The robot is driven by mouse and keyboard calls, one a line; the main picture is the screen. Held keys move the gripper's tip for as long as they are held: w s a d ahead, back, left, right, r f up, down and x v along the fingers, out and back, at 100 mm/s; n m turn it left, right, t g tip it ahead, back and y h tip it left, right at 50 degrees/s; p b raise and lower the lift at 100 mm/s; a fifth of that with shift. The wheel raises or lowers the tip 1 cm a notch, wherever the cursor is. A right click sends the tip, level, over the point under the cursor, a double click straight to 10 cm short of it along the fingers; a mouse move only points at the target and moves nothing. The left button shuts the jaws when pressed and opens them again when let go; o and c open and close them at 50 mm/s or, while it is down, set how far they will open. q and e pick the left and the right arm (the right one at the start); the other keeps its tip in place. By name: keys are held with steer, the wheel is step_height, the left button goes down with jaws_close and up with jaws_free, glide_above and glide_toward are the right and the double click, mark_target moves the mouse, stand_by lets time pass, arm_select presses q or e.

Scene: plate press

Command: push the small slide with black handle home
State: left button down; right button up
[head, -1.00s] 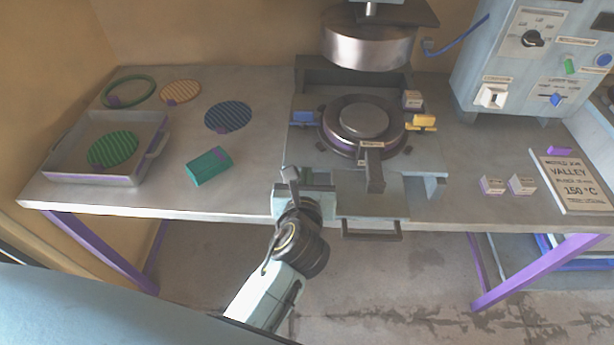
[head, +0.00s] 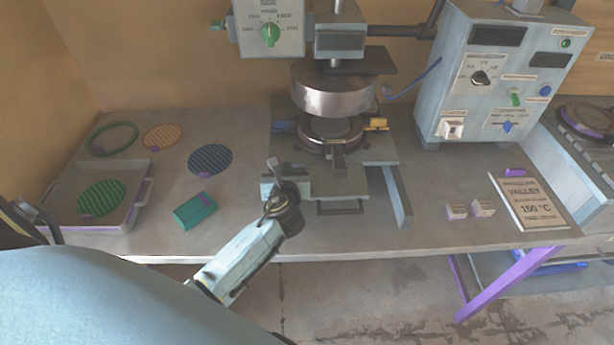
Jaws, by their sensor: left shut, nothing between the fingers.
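The small slide (head: 320,188) is a grey plate under the press, with a dark bar handle (head: 342,209) at its front. The handle lies over the table top, behind the table's front edge. A round mould (head: 331,130) with a dark lever stands on the slide, mostly below the steel upper platen (head: 333,92). My left gripper (head: 273,163) is shut and empty at the slide's front left corner. I cannot tell whether it touches the slide. My right gripper is not in view.
A control box (head: 482,85) stands at the back right. Two small labelled blocks (head: 470,210) and a sign (head: 530,202) lie at the right. A grey tray (head: 130,212), several discs and a green block (head: 195,211) lie at the left. A rail (head: 396,197) sticks out beside the slide.

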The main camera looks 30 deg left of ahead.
arm_select(q)
steer(key=shift+w+a, duration=0.25)
steer(key=shift+w, duration=0.05)
steer(key=shift+d+r, duration=0.1)
steer(key=shift+d, duration=0.05)
steer(key=shift+s+d+p, duration=0.25)
steer(key=shift+s+p, duration=0.1)
steer(key=shift+p, duration=0.05)
steer(key=s+d, duration=0.1)
steer(key=s+p, duration=0.1)
steer(key=shift+s+d, duration=0.4)
steer(key=p+v, duration=0.1)
steer(key=v, duration=0.8)
steer(key=shift+s, duration=0.35)
